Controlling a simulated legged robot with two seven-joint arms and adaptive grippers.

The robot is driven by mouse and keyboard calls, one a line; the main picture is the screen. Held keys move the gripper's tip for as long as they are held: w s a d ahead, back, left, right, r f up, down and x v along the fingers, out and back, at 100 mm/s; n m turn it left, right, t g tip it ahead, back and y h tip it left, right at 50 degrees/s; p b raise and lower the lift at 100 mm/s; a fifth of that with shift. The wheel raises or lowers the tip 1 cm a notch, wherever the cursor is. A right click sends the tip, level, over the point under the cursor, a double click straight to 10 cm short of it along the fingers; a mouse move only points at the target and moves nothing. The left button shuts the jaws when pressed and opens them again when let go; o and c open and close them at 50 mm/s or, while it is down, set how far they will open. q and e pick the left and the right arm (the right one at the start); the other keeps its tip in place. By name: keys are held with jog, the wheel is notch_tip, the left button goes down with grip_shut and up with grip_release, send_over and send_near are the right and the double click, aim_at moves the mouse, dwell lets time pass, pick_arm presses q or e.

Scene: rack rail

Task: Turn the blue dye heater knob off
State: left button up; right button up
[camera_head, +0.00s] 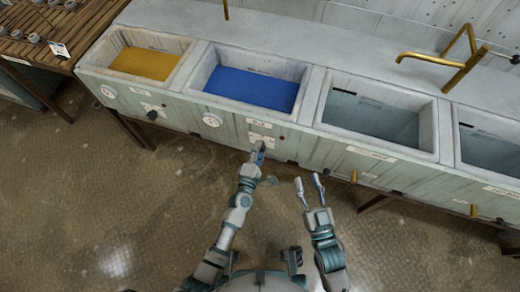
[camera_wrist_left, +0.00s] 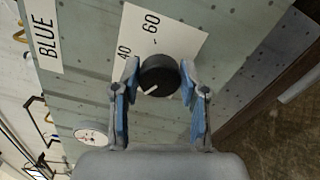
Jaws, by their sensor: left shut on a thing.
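The blue dye heater knob (camera_wrist_left: 160,75) is round and black with a white pointer line toward the lower left in the left wrist view. It sits on a white scale plate (camera_wrist_left: 168,32) showing 40 and 60. My left gripper (camera_wrist_left: 160,82) has a finger on each side of the knob, holding it. In the head view my left gripper (camera_head: 260,150) is at the panel below the blue dye basin (camera_head: 252,88) and hides the knob. My right gripper (camera_head: 309,184) is open and empty, apart from the panel.
A yellow dye basin (camera_head: 145,63) with its black knob (camera_head: 152,114) is to the left. A round white gauge (camera_head: 212,119) is left of my left gripper. Grey basins (camera_head: 372,116) and brass taps (camera_head: 455,70) are right. The floor in front is clear.

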pick_arm(q)
jog(key=shift+a+f, duration=0.15)
jog(key=shift+f, duration=0.15)
jog(key=o, duration=1.1)
jog(key=shift+o, duration=0.2)
jog(key=shift+r, duration=0.1)
jog(key=v, duration=1.2)
